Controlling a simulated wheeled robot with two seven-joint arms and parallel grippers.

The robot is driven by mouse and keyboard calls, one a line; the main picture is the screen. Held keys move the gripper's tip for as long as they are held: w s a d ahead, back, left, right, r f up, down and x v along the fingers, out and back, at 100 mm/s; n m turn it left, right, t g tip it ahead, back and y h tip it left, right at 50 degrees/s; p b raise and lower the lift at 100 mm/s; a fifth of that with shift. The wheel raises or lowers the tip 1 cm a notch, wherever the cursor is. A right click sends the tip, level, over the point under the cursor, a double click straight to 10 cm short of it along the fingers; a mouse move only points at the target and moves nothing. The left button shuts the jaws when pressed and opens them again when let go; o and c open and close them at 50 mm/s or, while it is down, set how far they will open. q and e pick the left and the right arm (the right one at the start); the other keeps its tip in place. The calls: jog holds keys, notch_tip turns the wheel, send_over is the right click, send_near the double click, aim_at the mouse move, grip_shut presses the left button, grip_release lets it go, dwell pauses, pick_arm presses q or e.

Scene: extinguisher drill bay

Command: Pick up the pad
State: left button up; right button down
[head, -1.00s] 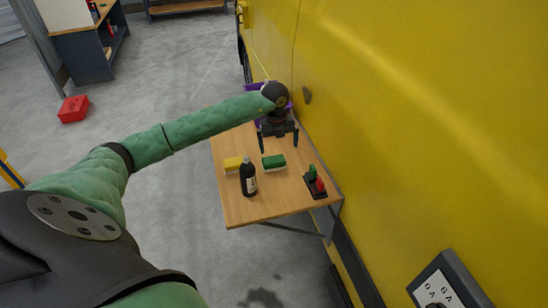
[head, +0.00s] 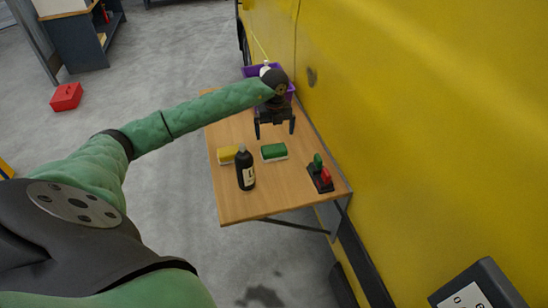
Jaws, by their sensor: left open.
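Two pads lie on the wooden table: a green pad (head: 274,152) with a pale underside, and a yellow pad (head: 228,155) with a pale underside to its left. My left gripper (head: 274,133) is open, fingers pointing down, just beyond the green pad in the picture. Nothing is between its fingers, and it appears apart from the pad; its exact height is hard to tell. My right gripper is not in view.
A black bottle (head: 245,170) stands close to the yellow pad on the table (head: 262,204). A red and green item on a dark base (head: 320,178) sits at right. A purple bin (head: 250,71) is at the back. The yellow vehicle side (head: 420,130) borders the table.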

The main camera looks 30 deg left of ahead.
aim_at(274, 148)
pick_arm(q)
jog(key=shift+f, duration=0.6)
jog(key=shift+f+p, duration=0.4)
jog(key=shift+f, duration=0.75)
jog(key=shift+s+f+p, duration=0.15)
jog(key=shift+f+p, duration=0.1)
jog(key=shift+p, duration=0.1)
notch_tip(274, 148, down, 4)
jog(key=p, duration=0.2)
jog(key=shift+s+r+p, duration=0.1)
jog(key=shift+r+p, duration=0.1)
jog(key=shift+p, duration=0.2)
jog(key=shift+f, duration=0.65)
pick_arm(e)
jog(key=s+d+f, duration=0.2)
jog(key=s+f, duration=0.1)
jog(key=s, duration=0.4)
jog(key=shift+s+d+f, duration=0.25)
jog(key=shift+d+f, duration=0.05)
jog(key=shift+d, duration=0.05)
pick_arm(q)
jog(key=c, duration=0.7)
